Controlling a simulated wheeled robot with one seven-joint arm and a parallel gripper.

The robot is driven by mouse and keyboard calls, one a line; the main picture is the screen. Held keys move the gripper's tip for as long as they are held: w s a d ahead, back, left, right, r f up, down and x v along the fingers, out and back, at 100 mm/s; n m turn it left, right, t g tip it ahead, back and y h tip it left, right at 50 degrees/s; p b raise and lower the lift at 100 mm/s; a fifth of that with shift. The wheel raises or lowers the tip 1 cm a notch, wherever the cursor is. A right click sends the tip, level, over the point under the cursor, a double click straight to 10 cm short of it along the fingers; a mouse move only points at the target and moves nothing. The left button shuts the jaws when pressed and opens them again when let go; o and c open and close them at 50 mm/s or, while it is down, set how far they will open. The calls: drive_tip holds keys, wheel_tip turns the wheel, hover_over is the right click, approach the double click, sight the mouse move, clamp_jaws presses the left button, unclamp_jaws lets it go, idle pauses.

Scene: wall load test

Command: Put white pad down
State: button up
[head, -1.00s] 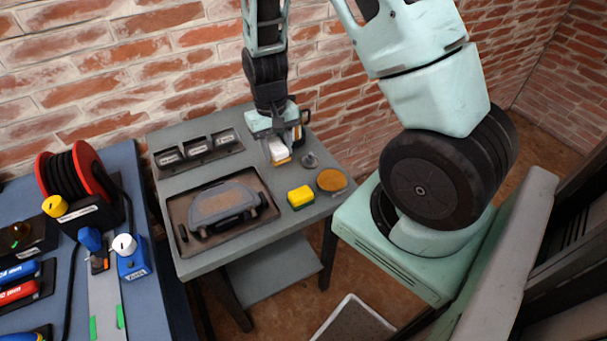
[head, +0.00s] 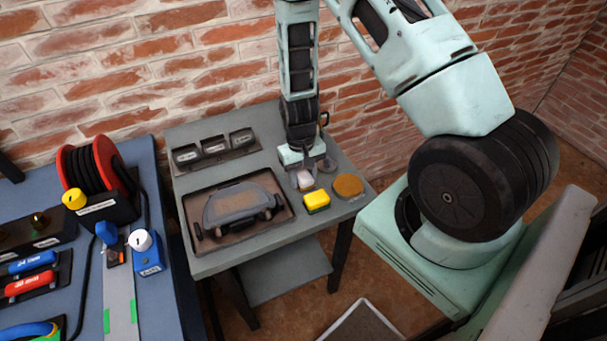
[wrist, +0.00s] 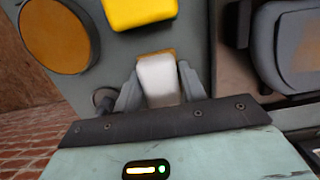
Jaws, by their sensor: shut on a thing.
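The white pad (wrist: 159,80) is between the two fingers of my gripper (wrist: 157,88) in the wrist view, with a tan-orange edge showing at its far end. My gripper is shut on it. In the head view the white pad (head: 304,180) shows below my gripper (head: 303,172), over the grey table (head: 262,248), close to the yellow sponge (head: 316,201). I cannot tell whether the pad touches the tabletop.
A round tan disc (head: 348,185) lies right of the yellow sponge. A tray (head: 286,213) with a grey handled tool (head: 238,203) lies to the left. A rack of labelled slots (head: 214,148) stands at the back. A blue bench (head: 172,310) with a red cable reel (head: 88,167) is further left.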

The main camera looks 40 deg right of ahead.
sight(301, 171)
drive_tip(key=shift+f, duration=0.15)
drive_tip(key=o, duration=1)
wheel_tip(301, 171, up, 12)
drive_tip(key=w+b, duration=0.1)
drive_tip(key=b, duration=0.1)
drive_tip(key=s+a+r+n, duration=0.25)
drive_tip(key=a+r, duration=0.35)
drive_tip(key=a, duration=0.4)
drive_tip(key=s+a+r+n, duration=0.2)
drive_tip(key=s+a+r, duration=0.1)
drive_tip(key=s+a, duration=0.1)
drive_tip(key=s+a+r+n+t, duration=0.1)
drive_tip(key=s+a+r+n, duration=0.2)
drive_tip(key=s, duration=0.3)
drive_tip(key=s+a+r+n, duration=0.3)
drive_tip(key=s+a, duration=0.2)
drive_tip(key=s, duration=0.1)
drive_tip(key=shift+a+r+n, duration=0.1)
drive_tip(key=shift+a+n, duration=0.15)
drive_tip(key=shift+a, duration=0.05)
